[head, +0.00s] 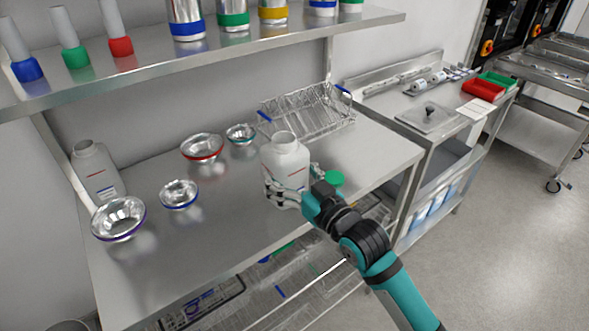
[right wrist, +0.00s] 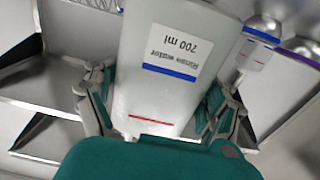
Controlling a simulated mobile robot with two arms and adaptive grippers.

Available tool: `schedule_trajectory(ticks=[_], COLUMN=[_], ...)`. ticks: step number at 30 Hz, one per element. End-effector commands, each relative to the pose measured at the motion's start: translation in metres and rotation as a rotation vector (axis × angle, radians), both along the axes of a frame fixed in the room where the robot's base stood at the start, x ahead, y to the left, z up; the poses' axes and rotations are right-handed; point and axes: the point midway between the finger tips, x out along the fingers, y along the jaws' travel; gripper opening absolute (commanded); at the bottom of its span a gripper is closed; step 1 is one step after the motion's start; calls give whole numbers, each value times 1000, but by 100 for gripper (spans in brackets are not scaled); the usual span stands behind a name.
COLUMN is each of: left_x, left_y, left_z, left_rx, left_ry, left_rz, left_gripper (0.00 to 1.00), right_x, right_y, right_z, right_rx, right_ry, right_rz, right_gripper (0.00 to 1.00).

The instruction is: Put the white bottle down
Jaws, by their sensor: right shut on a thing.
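The white bottle (head: 286,160) is upright, open-mouthed, over the front part of the steel table (head: 215,240). My right gripper (head: 285,190) is shut around its lower body. In the right wrist view the bottle (right wrist: 165,50) sits between the two fingers, with a label reading "Rinse water 700 ml" and blue and red lines. I cannot tell whether its base touches the table top. My left gripper is not in view.
A second white bottle (head: 97,172) stands at the back left. Metal bowls (head: 119,217), (head: 179,194), (head: 202,147), (head: 241,133) and a wire basket (head: 310,112) are on the table. A shelf (head: 200,55) overhangs the back. The table's front left is clear.

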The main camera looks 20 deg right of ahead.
Motion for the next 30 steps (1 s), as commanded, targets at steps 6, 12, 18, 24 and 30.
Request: schedule_trajectory(ticks=[6,12,18,24,30], left_x=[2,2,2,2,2], left_y=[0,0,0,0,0], left_z=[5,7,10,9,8], left_rx=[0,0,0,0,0], left_ry=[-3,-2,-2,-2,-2], left_rz=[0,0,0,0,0], left_gripper=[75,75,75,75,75], right_x=[37,45,44,44,44], right_y=[-25,-31,-31,-30,-30], right_z=[-3,-11,-37,-40,-44], right_rx=[-2,2,2,0,1], right_ry=[-1,2,2,-1,-1], right_rz=[0,0,0,0,0], right_gripper=[25,25,25,25,25])
